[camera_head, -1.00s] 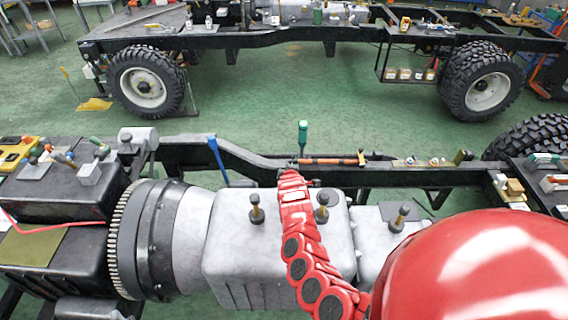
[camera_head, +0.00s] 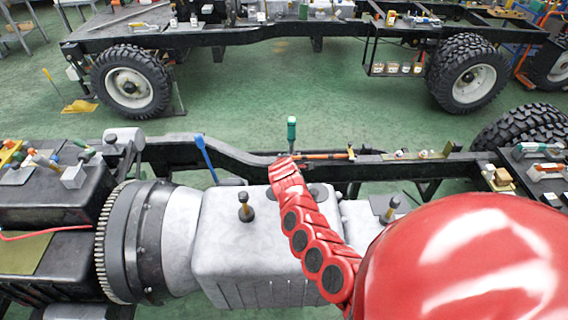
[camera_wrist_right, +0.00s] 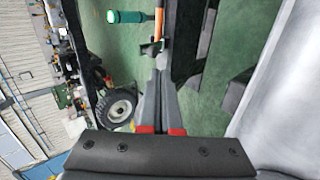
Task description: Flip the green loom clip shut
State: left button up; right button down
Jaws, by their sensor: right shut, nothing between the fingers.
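The green loom clip shows as an upright green handle (camera_head: 291,129) at the far rail of the near chassis frame. It also shows in the right wrist view (camera_wrist_right: 127,17), sticking out to the left at the top; its base is hard to make out. My right gripper (camera_head: 283,163) is at the rail just below the green handle in the head view. In the wrist view its fingers (camera_wrist_right: 158,73) are together and empty, with a small gap to a dark bracket (camera_wrist_right: 152,48) ahead. The green handle is apart from the fingers. My left gripper is out of view.
An orange bar (camera_head: 318,156) lies flat along the rail, right of my gripper. A blue handle (camera_head: 205,156) leans up at the left. A grey gearbox housing (camera_head: 245,255) lies below the rail. Green floor (camera_head: 250,95) is open beyond it.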

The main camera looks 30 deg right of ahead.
jog(key=b+x, duration=0.5)
jog(key=x, duration=0.2)
jog(key=shift+w+f, duration=0.25)
jog(key=shift+f, duration=0.05)
jog(key=shift+d+r, duration=0.1)
jog(key=shift+d, duration=0.1)
